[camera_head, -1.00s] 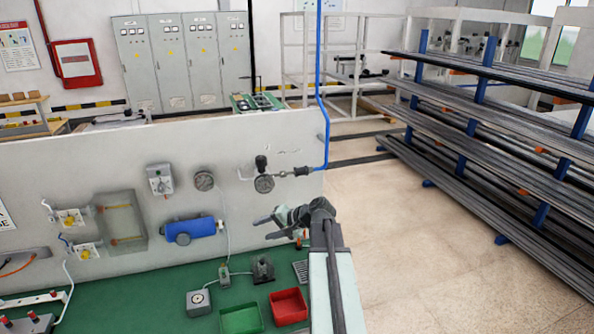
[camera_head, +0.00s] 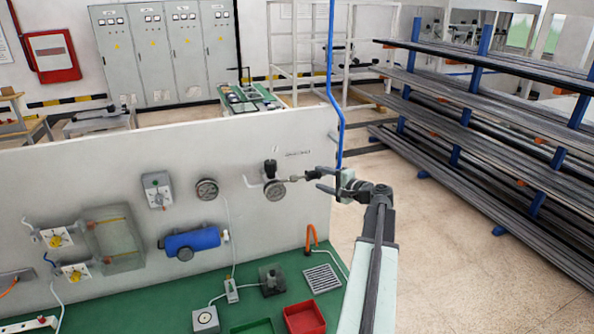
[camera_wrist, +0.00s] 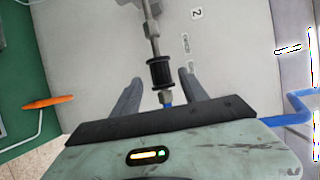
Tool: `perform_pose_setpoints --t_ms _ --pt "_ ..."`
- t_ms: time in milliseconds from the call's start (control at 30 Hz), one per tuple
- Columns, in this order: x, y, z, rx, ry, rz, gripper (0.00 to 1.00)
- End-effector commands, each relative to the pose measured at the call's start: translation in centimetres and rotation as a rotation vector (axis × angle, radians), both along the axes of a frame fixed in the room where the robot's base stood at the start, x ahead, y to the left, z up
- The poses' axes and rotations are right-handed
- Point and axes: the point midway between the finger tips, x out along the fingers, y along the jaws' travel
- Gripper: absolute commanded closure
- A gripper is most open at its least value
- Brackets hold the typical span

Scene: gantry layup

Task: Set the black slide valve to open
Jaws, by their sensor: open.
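The black slide valve (camera_wrist: 160,73) is a ribbed black sleeve on a metal pipe, and in the wrist view it lies between the two fingers of my gripper (camera_wrist: 158,90). The fingers stand open, one on each side of the sleeve, with visible gaps. Whether they touch it cannot be told. In the head view my gripper (camera_head: 320,180) is at the right end of the wall panel, at the pipe's height. It covers part of the slide valve there. A blue hose (camera_head: 339,130) joins the pipe at this end.
A gauge with a black knob (camera_head: 275,190) sits left on the same pipe. A blue cylinder (camera_head: 190,241) and another gauge (camera_head: 206,189) are on the white panel (camera_head: 90,165). Red (camera_head: 304,318) and green (camera_head: 252,327) bins stand on the green bench. An orange handle (camera_wrist: 48,102) shows below.

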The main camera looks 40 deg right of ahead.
Motion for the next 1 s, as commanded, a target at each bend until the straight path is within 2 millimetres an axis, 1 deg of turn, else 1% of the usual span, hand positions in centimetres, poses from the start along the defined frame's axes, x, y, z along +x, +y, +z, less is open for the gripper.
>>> perform_pose_setpoints --t_ms 133,267,367,500,633,700,900,933,967,1000 --pt "0.1 0.0 0.0 0.0 0.0 0.0 0.49" --pt "1.2 0.0 -0.3 0.0 0.0 0.001 0.49" --pt "2.7 0.0 -0.6 0.0 0.001 0.003 0.49" --pt "5.4 0.0 -1.0 0.0 0.001 0.004 0.49" --pt "7.4 0.1 -1.3 -0.001 0.001 0.004 0.49" --pt "7.9 0.2 -1.3 0.0 0.001 0.004 0.49" --pt "7.9 0.3 -1.3 0.0 0.001 0.003 0.49" --pt "7.9 0.3 -1.3 0.0 0.001 0.003 0.54" --pt "7.9 0.3 -1.3 0.0 0.001 0.003 0.63" --pt "7.9 0.3 -1.3 0.0 0.001 0.004 0.74"
